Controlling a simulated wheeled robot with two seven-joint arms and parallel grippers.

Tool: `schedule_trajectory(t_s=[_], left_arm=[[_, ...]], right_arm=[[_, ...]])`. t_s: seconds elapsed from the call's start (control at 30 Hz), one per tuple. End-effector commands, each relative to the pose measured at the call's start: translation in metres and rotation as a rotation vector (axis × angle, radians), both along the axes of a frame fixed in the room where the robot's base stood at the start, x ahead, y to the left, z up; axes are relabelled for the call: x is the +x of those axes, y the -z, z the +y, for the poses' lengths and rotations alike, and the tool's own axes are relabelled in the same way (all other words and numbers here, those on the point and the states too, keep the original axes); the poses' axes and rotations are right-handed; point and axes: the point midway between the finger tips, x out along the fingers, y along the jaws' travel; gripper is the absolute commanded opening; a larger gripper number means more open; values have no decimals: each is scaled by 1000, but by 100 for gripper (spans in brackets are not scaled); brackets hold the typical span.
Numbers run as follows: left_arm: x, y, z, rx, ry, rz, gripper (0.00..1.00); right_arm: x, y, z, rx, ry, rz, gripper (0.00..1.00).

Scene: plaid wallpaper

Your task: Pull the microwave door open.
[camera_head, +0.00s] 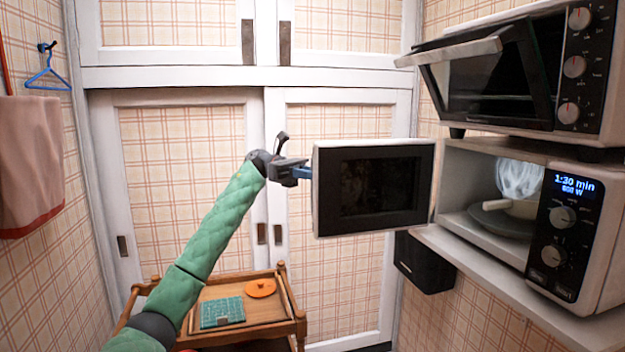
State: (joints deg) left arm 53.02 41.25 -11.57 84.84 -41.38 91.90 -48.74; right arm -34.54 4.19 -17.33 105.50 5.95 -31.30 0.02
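The white microwave (590,235) stands on a shelf at the right, its display lit with "1:30 min 600 W". Its door (372,188), white-framed with a dark window, is swung wide open to the left, so the inside is visible. A light bowl or pan (522,207) sits inside on a dark round plate. My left gripper (303,173), at the end of a green-sleeved arm, is at the door's free left edge. Its blue fingertip meets or nearly meets the edge. The door hides part of the fingers, so the grip is unclear. My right gripper is out of view.
A toaster oven (590,85) stands above the microwave, its door (490,75) tilted partly open. A dark box (424,262) hangs under the shelf (480,272). A wooden cart (255,322) with a green board and orange disc stands below my arm. White cupboards close off the back.

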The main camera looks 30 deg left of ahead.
Motion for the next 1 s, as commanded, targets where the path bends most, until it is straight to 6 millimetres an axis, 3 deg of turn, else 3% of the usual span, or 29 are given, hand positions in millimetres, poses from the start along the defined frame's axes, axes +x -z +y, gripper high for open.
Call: schedule_trajectory(t_s=[0.47, 0.5, 0.57, 0.87, 1.0], left_arm=[[2, 1, -1, 1, 1, 0, 0], [2, 1, -1, 1, 1, 0, 26], [2, 1, 0, 1, 1, 0, 35], [2, 1, 2, 1, 0, 1, 35], [5, 1, 14, 0, -1, 1, 35]], right_arm=[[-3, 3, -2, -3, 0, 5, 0], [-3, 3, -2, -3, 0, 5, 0], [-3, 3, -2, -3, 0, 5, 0], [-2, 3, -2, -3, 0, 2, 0], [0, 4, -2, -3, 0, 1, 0]])
